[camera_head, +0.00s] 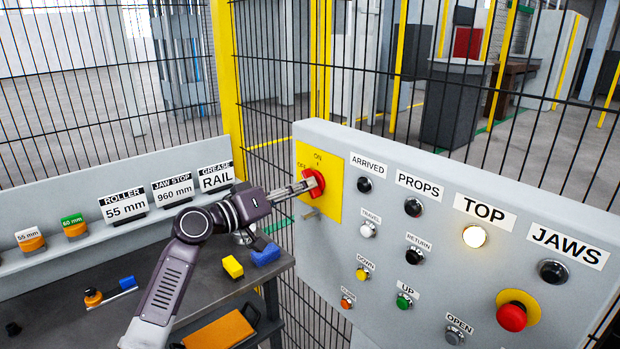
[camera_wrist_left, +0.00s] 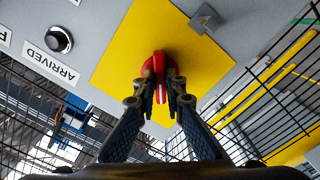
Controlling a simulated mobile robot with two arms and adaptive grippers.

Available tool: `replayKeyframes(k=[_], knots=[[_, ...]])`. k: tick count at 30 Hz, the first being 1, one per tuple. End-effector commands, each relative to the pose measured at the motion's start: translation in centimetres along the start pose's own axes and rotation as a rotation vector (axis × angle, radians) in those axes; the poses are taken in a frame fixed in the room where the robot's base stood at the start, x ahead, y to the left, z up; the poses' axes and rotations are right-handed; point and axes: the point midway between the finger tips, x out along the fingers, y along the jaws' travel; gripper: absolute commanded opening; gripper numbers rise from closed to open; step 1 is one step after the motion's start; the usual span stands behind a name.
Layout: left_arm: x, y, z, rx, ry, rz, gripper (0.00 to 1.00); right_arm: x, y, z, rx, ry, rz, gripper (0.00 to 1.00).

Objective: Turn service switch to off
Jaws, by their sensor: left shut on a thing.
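The red service switch (camera_head: 315,183) sits on a yellow plate (camera_head: 331,210) at the left end of the grey control panel. The plate carries the labels ON above the switch and OFF to its left. My left gripper (camera_head: 306,186) reaches the switch from the left. In the left wrist view its two fingers (camera_wrist_left: 158,92) are shut on the red handle (camera_wrist_left: 155,66), one on each side. The handle's exact angle is partly hidden by the fingers. My right gripper is in neither view.
The panel (camera_head: 400,255) carries several buttons, a lit TOP lamp (camera_head: 474,236) and a red emergency button (camera_head: 511,316). A dark bench (camera_head: 150,255) with yellow and blue blocks lies below my left arm. A black wire fence (camera_head: 270,60) stands behind.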

Motion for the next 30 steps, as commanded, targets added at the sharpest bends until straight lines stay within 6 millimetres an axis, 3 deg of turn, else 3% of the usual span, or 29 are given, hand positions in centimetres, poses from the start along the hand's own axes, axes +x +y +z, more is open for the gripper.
replayKeyframes(k=[4,17,30], knots=[[0.0,0.1,-0.1,-0.075,0.000,0.000,0.00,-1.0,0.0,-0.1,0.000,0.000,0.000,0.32],[0.0,0.0,0.0,-0.106,0.000,0.000,0.00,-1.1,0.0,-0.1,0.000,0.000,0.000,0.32],[0.0,0.2,-0.2,-0.340,0.000,0.000,0.00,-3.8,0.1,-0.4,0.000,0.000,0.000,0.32]])
